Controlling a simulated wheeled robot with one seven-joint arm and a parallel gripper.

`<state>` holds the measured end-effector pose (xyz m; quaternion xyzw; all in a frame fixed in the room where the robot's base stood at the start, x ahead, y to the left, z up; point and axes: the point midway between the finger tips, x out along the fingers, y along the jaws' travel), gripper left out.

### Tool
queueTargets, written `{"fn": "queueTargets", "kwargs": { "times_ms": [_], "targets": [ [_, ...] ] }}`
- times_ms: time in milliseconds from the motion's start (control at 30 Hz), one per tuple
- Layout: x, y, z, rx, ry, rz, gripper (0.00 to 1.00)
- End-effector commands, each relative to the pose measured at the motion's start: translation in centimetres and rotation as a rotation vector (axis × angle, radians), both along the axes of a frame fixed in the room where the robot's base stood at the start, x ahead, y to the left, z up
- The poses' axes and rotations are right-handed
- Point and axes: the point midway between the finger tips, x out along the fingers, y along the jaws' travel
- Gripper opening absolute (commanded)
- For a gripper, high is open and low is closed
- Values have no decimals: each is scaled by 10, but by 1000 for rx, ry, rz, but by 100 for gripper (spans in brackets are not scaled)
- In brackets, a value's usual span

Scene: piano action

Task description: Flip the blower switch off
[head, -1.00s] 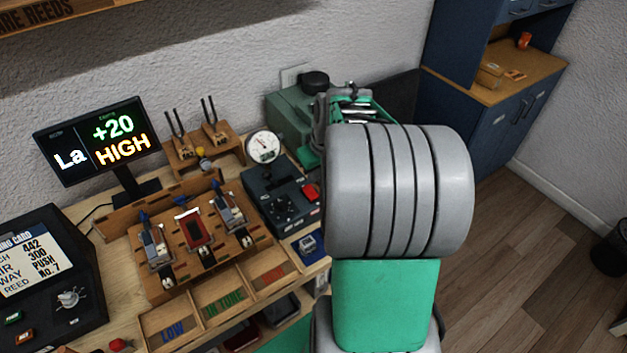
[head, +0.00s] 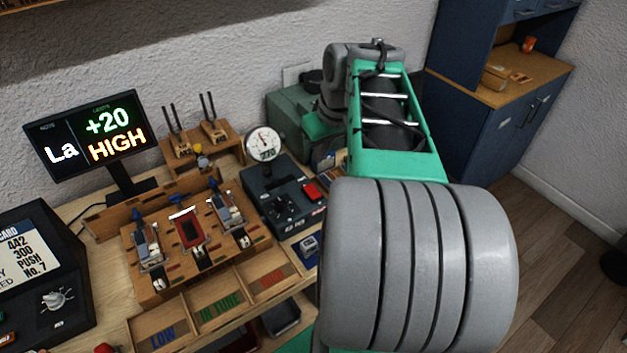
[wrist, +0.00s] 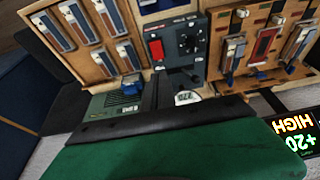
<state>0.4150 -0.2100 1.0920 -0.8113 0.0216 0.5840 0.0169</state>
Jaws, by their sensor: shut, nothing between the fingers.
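The blower switch is a red rocker (head: 312,192) on a dark control box (head: 262,184) with a black knob. In the wrist view the red rocker (wrist: 156,48) shows on the box face beside the knob. My gripper (wrist: 152,80) is shut and empty in the wrist view, its dark fingers pointing toward the box, just below the rocker in the picture. A gap seems to lie between them, but its depth is unclear. In the head view my arm hides the gripper.
A round gauge (head: 264,143) stands behind the box. A wooden reed rack (head: 190,240) lies left of it, with sorting trays (head: 218,308) in front. A display (head: 92,136) reads La, +20, HIGH. A green machine (head: 290,115) stands against the wall.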

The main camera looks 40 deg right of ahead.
Motion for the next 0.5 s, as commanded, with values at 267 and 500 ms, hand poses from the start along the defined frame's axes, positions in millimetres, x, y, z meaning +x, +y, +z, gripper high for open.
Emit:
{"fn": "queueTargets", "kwargs": {
  "times_ms": [267,500],
  "targets": [
    [2,1,1,-3,-17,-4,0],
    [3,1,-3,-2,-16,-3,0]
  ]
}}
